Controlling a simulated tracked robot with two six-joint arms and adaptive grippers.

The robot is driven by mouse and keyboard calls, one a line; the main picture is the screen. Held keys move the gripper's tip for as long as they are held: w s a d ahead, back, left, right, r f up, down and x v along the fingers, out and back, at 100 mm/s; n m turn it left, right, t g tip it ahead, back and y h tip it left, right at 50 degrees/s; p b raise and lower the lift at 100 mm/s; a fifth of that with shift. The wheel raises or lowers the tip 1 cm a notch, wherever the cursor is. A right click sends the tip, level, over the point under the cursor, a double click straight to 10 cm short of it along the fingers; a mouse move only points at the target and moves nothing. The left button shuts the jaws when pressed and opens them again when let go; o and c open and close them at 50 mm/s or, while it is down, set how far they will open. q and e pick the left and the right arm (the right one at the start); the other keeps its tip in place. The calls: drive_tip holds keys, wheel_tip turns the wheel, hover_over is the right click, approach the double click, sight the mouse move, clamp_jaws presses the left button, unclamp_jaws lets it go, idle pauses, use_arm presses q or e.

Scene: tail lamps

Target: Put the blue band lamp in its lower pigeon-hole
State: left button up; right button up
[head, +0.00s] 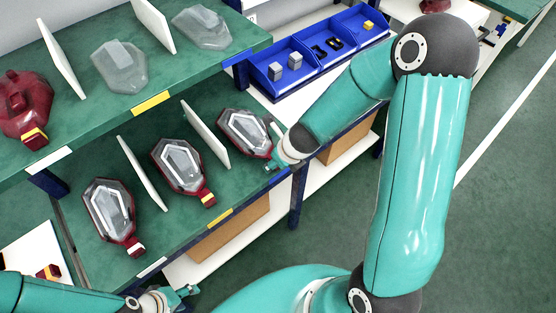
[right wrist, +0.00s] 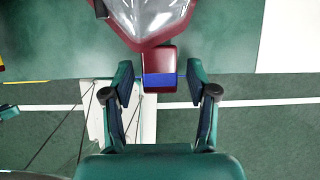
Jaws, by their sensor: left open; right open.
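The blue band lamp (head: 243,131) lies in the right-hand lower pigeon-hole, its clear lens facing up and its red housing around it. The blue band shows on its red tail (right wrist: 158,56) in the right wrist view; in the head view my right gripper hides it. My right gripper (head: 277,161) is at the lamp's tail by the shelf front. In the right wrist view my right gripper (right wrist: 159,84) is open, with the tail between its fingers and gaps on both sides. My left gripper (head: 182,294) is open and empty, low in front of the shelf.
A yellow-band lamp (head: 180,166) and a white-band lamp (head: 109,211) lie in neighbouring lower pigeon-holes, separated by white dividers (head: 206,134). Above are a red lamp piece (head: 24,106) and clear lenses (head: 120,66). Blue bins (head: 312,62) with small parts stand behind my right arm.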

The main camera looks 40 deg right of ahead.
drive_tip(key=p+v, duration=0.7)
drive_tip(key=v, duration=0.4)
drive_tip(key=s+a+f+n+g+y, duration=0.1)
drive_tip(key=s+a+f+n, duration=0.2)
drive_tip(key=n, duration=0.8)
drive_tip(key=s+a+f+n+g+y, duration=0.1)
drive_tip(key=s+a+f+n, duration=0.2)
drive_tip(key=a+f+n, duration=0.4)
drive_tip(key=s+a+f+n+g+y, duration=0.1)
drive_tip(key=a+f+n, duration=0.4)
drive_tip(key=n, duration=1)
drive_tip(key=shift+s+a+f+g+y, duration=0.25)
drive_tip(key=shift+s+f+g, duration=0.25)
drive_tip(key=shift+s+f, duration=0.5)
